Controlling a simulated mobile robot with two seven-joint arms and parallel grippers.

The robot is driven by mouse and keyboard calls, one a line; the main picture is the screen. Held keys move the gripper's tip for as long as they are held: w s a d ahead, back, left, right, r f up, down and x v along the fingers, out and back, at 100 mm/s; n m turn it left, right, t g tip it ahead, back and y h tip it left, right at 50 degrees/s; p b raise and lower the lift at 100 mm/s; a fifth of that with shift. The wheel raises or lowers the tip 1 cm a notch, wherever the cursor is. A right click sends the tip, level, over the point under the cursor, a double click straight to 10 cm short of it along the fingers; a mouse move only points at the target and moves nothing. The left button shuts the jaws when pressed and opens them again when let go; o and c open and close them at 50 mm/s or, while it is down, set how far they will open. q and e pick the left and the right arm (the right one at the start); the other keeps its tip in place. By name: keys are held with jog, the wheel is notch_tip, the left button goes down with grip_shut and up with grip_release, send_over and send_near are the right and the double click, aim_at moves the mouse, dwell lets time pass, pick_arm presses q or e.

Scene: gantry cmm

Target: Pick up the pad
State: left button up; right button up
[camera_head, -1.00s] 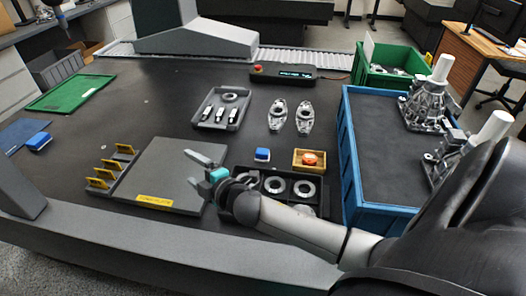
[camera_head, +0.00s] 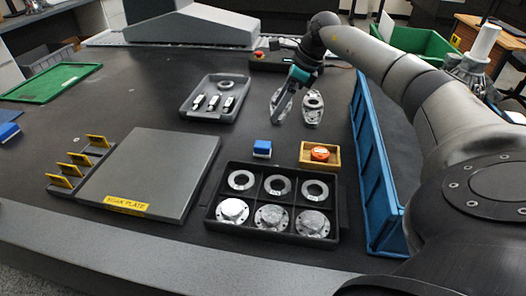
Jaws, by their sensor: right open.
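Nothing in view is clearly labelled as the pad. A small blue block with a pale base (camera_head: 262,149) sits on the dark table behind the black compartment tray. A second blue item (camera_head: 8,131) lies at the left edge, partly cut off. An orange round piece (camera_head: 320,153) sits in a small wooden box (camera_head: 334,162). My right gripper (camera_head: 281,108) is open, fingers pointing down, at the left one of two metal castings (camera_head: 312,106) and partly covering it. I cannot tell whether it touches that casting. My left gripper is out of view.
A black tray (camera_head: 212,205) holds rings and flanged discs. A grey tray (camera_head: 187,107) with small parts stands behind.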

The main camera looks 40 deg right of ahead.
jog(key=b, duration=0.3)
send_over(263, 144)
jog(key=s+d, duration=0.1)
jog(key=d, duration=0.1)
jog(key=f, duration=0.7)
jog(key=shift+s+f, duration=0.2)
jog(key=shift+f, duration=0.15)
jog(key=shift+x, duration=0.8)
jog(key=shift+s+b+x, duration=0.15)
jog(key=shift+b+x, duration=0.5)
jog(key=shift+x, duration=0.35)
jog(key=shift+s+b+x, duration=0.15)
jog(key=shift+b+x, duration=0.45)
jog(key=shift+x, duration=0.4)
jog(key=shift+w+a+f, duration=0.2)
jog(key=shift+a+f, duration=0.1)
jog(key=shift+f, duration=0.3)
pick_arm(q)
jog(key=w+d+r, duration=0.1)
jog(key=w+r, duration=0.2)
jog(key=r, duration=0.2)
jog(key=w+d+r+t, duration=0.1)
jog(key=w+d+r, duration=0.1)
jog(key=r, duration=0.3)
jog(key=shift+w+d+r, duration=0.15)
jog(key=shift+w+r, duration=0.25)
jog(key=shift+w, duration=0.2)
pick_arm(e)
jog(key=shift+c, duration=0.2)
